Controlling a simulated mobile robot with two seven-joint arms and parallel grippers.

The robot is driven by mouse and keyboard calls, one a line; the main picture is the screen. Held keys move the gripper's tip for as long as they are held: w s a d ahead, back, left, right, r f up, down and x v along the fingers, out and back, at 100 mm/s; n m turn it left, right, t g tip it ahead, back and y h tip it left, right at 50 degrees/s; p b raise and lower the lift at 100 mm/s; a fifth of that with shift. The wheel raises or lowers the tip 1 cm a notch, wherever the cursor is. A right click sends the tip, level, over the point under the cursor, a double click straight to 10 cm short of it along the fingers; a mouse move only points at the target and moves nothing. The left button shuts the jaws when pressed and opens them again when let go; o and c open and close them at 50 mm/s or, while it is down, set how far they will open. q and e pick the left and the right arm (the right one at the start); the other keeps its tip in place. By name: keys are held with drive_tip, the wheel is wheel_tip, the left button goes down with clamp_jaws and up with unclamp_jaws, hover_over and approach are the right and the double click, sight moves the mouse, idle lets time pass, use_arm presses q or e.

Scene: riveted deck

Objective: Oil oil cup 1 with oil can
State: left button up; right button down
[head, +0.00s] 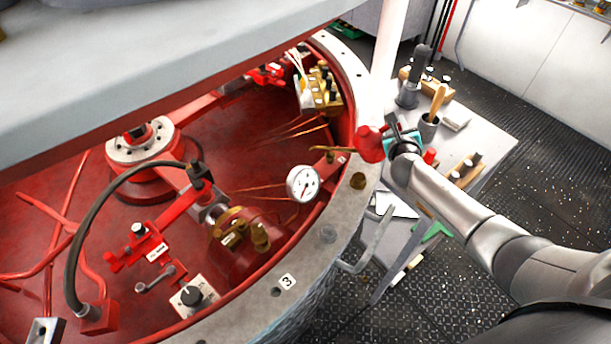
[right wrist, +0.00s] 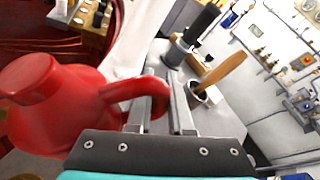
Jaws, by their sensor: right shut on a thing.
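The red oil can (head: 369,144) is held above the grey rim of the round red pit, its thin brass spout pointing left over the pit. My right gripper (head: 393,138) is shut on the can's handle; in the right wrist view the can (right wrist: 50,105) is on the left, with its looped handle at the fingers (right wrist: 160,110). Brass cup-like fittings show at the red housing (head: 260,238), on the rim (head: 358,181) and below the spout (head: 329,157). I cannot read which is oil cup 1. My left gripper is not in view.
A pressure gauge (head: 303,183) stands near the pit's inner wall. A black hose (head: 85,210) arches at the left. A grey bench (head: 460,140) with tools stands right of the pit. A pale overhead slab (head: 150,70) covers the upper left.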

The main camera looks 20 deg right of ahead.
drive_tip(key=shift+a+r+n, duration=0.15)
drive_tip(key=shift+a+n, duration=0.15)
drive_tip(key=shift+a, duration=0.2)
idle(1.8)
drive_tip(key=d+f+m, duration=0.1)
drive_tip(key=d+f+m+y, duration=0.2)
drive_tip(key=d+m, duration=0.1)
drive_tip(key=shift+s+g, duration=0.2)
drive_tip(key=shift+g, duration=0.1)
drive_tip(key=shift+d+f+y, duration=0.1)
drive_tip(key=shift+y, duration=0.2)
drive_tip(key=shift+d+f+m, duration=0.1)
drive_tip(key=shift+m, duration=0.2)
